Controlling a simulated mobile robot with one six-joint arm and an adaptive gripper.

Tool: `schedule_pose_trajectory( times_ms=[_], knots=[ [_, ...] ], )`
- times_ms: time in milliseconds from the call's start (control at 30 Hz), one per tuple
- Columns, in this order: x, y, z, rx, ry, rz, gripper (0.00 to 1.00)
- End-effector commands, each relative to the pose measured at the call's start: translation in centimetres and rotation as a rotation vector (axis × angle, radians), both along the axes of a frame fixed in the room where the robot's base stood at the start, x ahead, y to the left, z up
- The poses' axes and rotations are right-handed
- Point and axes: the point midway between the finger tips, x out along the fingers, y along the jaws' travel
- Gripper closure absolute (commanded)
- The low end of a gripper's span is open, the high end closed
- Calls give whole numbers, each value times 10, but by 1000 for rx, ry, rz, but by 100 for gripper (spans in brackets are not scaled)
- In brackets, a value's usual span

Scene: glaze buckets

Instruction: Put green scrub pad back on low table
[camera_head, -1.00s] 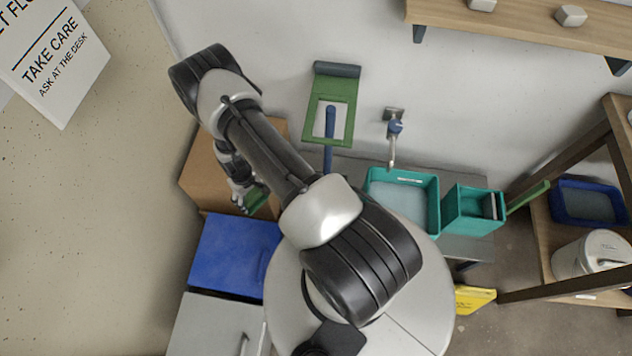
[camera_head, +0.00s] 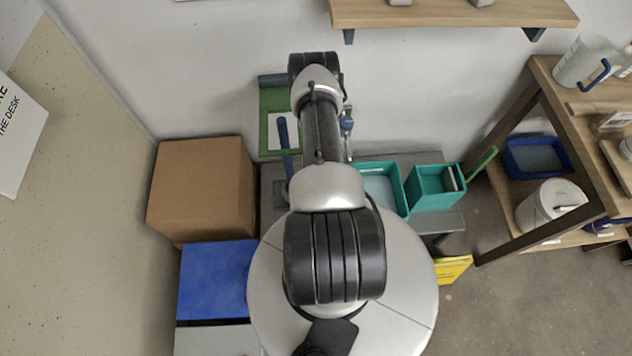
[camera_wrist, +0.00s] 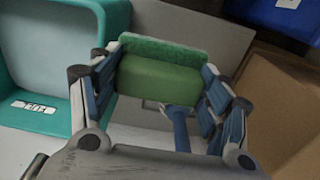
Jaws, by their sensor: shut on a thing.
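The green scrub pad (camera_wrist: 160,82) is held between the two blue-padded fingers of my gripper (camera_wrist: 160,85) in the wrist view. The gripper is shut on its two ends. Grey surface of the low table (camera_wrist: 215,38) shows beyond the pad, and I see no contact between them. In the head view the low table (camera_head: 440,222) stands against the wall, partly covered by my arm. My gripper and the pad are hidden behind my arm there.
A teal basin (camera_head: 398,188) and a smaller teal bin (camera_head: 436,186) stand on the table's right part. The basin also shows at left in the wrist view (camera_wrist: 117,40). A cardboard box (camera_head: 200,190) and a blue lid (camera_head: 217,280) lie left. A wooden shelf (camera_head: 450,14) overhangs the wall.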

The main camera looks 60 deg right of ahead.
Motion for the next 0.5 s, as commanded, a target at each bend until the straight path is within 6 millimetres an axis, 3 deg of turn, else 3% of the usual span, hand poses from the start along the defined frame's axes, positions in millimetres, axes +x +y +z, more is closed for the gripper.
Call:
schedule_pose_trajectory(
  times_ms=[500],
  knots=[
    [-2,1,-130,1,1,-6,56]
  ],
)
